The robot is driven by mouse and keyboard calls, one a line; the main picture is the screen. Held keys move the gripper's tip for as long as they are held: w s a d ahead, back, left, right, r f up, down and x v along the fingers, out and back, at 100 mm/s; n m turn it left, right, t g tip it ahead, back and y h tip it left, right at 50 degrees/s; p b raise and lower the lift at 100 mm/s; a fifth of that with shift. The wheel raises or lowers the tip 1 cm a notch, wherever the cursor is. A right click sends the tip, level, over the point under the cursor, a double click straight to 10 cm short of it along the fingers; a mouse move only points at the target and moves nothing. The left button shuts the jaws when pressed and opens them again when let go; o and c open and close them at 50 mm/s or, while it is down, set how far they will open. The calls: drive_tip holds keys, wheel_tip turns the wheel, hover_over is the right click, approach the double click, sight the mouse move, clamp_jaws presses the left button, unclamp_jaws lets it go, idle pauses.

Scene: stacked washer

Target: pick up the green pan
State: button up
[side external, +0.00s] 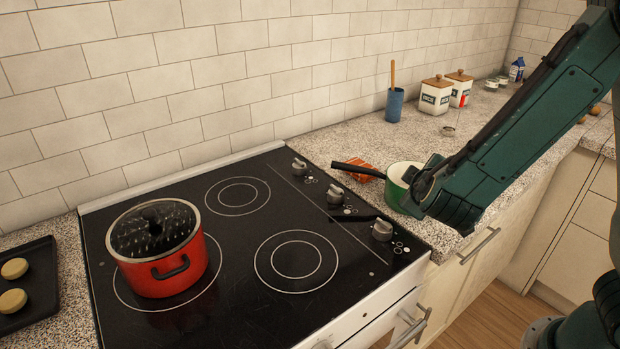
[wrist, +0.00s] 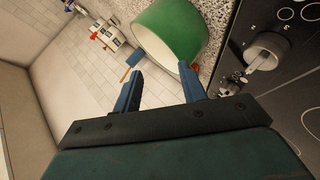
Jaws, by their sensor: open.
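The green pan (side external: 397,188) stands on the granite counter just right of the stove, with a cream inside. Its dark handle (side external: 357,170) points left, toward the stove and wall. My arm's end covers the right part of the pan in the side view. In the wrist view the pan (wrist: 181,25) is at the top, beyond my fingertips. My gripper (wrist: 160,67) is open, its two blue fingers apart with nothing between them. I cannot tell whether a finger touches the pan.
A red pot (side external: 163,270) with a lid sits on the black stove (side external: 235,290). Stove knobs (side external: 382,230) are left of the pan. An orange packet (side external: 355,184) lies behind the handle. A blue utensil cup (side external: 395,105) and canisters (side external: 436,98) stand farther back. A baking tray (side external: 35,292) is far left.

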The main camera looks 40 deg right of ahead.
sight(362, 172)
drive_tip(key=w+a+n+t, duration=0.1)
drive_tip(key=a+n, duration=0.1)
drive_tip(key=w+a+f+n+t, duration=0.1)
drive_tip(key=a+n+t, duration=0.1)
drive_tip(key=w+a+f+n+t, duration=0.1)
drive_tip(key=w+a+n+t, duration=0.1)
drive_tip(key=shift+a, duration=0.4)
drive_tip(key=shift+w+a+f+n+t+y, duration=0.1)
drive_tip(key=shift+w+a+n+t+y, duration=0.25)
drive_tip(key=shift+a+n, duration=0.2)
drive_tip(key=shift+x, duration=3.9)
drive_tip(key=shift+w+d, duration=0.25)
drive_tip(key=shift+f, duration=0.1)
drive_tip(key=shift+x, duration=2.6)
drive_tip(key=shift+a, duration=0.1)
